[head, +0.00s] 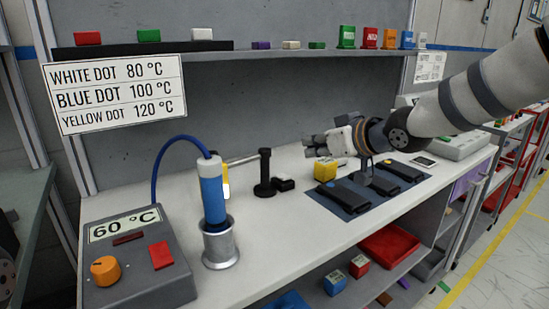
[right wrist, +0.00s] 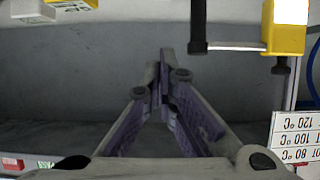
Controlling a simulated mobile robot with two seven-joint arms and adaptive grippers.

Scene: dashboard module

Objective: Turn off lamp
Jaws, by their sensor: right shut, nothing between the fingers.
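The lamp has a black stand (head: 265,172) on the bench and a pale arm reaching left. Its yellow head (head: 226,188) is partly hidden behind a blue cylindrical tool (head: 212,190). In the right wrist view the yellow lamp head (right wrist: 289,38) is upper right, and its white panel glows, so it looks lit. My right gripper (head: 309,147) is above the bench, right of the lamp stand and apart from it. Its fingers also show closed together in the right wrist view (right wrist: 163,88), empty. My left gripper is not in view.
A grey control box (head: 135,262) reading 60 °C, with an orange knob and red switch, stands front left, cabled to the blue tool in its metal holder (head: 220,248). A shelf (head: 240,55) runs behind.

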